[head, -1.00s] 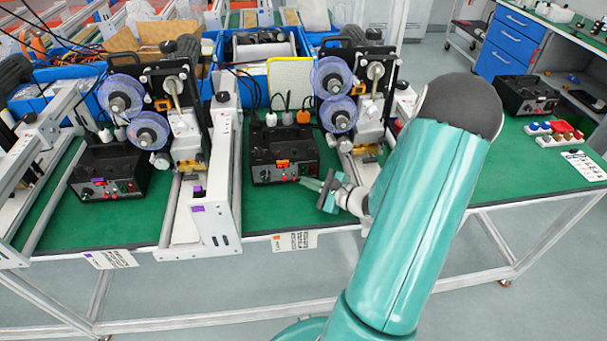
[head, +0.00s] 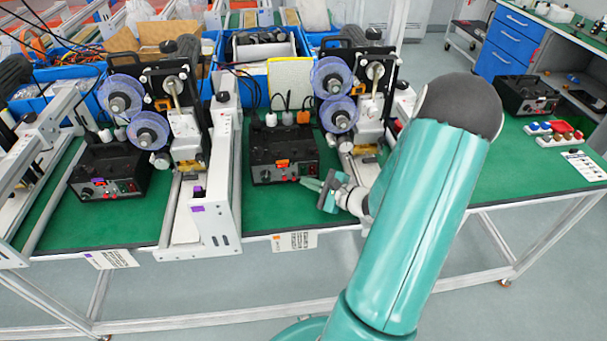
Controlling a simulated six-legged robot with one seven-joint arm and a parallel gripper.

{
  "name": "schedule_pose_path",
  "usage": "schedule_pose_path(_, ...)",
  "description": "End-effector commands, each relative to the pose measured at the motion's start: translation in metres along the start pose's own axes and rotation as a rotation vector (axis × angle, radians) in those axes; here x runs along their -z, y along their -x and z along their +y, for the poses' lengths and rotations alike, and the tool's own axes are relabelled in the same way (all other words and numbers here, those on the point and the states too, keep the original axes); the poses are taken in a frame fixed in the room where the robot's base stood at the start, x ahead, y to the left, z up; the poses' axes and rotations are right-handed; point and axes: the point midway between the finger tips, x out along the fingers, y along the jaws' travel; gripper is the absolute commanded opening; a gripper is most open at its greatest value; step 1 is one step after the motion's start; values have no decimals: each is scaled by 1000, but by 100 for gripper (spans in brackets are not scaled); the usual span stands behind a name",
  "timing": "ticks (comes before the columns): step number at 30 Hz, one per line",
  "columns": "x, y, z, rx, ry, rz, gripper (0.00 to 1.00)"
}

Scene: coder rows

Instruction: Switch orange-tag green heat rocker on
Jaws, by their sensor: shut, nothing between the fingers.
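The orange-tag control box (head: 283,154) is a black box on the green bench top in the middle. An orange tag (head: 282,163) sits on its front panel. Small red and green controls (head: 308,169) show at the right end of that panel; the state of the green rocker is too small to tell. My gripper (head: 312,184) is shut and empty, with its fingertips just in front of the panel's lower right. I cannot tell whether the tips touch the panel.
A coder machine with purple reels (head: 333,95) stands behind and right of the box. A white rail frame (head: 222,190) stands to the left. A purple-tag box (head: 110,172) is farther left, and another black box (head: 527,95) is at right. The bench front edge has paper labels (head: 294,241).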

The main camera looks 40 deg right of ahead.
Motion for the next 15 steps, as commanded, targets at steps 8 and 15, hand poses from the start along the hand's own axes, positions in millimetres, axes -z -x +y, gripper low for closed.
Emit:
schedule_pose_path(8, 0, 0, 0, 0, 0, 0, 0)
schedule_pose_path(15, 4, -5, -4, 0, 0, 0, 0)
